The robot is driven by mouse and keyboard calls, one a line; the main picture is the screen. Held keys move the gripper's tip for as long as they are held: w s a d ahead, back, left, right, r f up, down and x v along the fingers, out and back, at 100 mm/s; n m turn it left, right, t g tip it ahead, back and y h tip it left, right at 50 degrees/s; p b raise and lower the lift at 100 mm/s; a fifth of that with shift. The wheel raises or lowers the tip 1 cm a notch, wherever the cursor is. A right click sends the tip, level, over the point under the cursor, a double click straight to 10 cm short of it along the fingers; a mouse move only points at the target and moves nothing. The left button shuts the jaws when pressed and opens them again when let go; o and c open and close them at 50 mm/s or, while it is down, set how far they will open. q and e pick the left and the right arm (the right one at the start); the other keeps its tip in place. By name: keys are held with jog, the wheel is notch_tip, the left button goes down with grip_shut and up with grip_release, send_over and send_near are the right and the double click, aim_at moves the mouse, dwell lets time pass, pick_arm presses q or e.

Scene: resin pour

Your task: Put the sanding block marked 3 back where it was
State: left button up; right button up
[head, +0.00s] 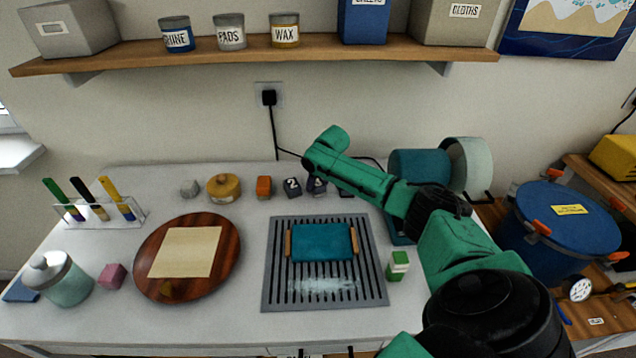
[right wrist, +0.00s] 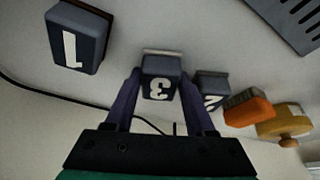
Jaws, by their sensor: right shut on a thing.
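The sanding block marked 3 (right wrist: 160,82) is dark blue-grey with a pale edge. My right gripper (right wrist: 158,88) is shut on it, with one purple finger on each side. In the head view the gripper (head: 316,178) is at the back of the table, partly hiding the block. I cannot tell whether the block touches the table. The block marked 2 (right wrist: 210,92) stands close beside it; it also shows in the head view (head: 292,187). The block marked 1 (right wrist: 78,38) lies farther off on the other side. My left gripper is not in view.
A grey slatted grate (head: 270,290) holding a teal tray (head: 322,242) lies in front. A wooden plate (head: 150,278) is at left. A power cable runs behind the blocks.

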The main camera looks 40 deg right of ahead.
jog(key=shift+f, duration=0.1)
jog(key=o, duration=1.3)
jog(key=b+v, duration=0.1)
jog(key=v, duration=1.1)
jog(key=shift+s, duration=0.1)
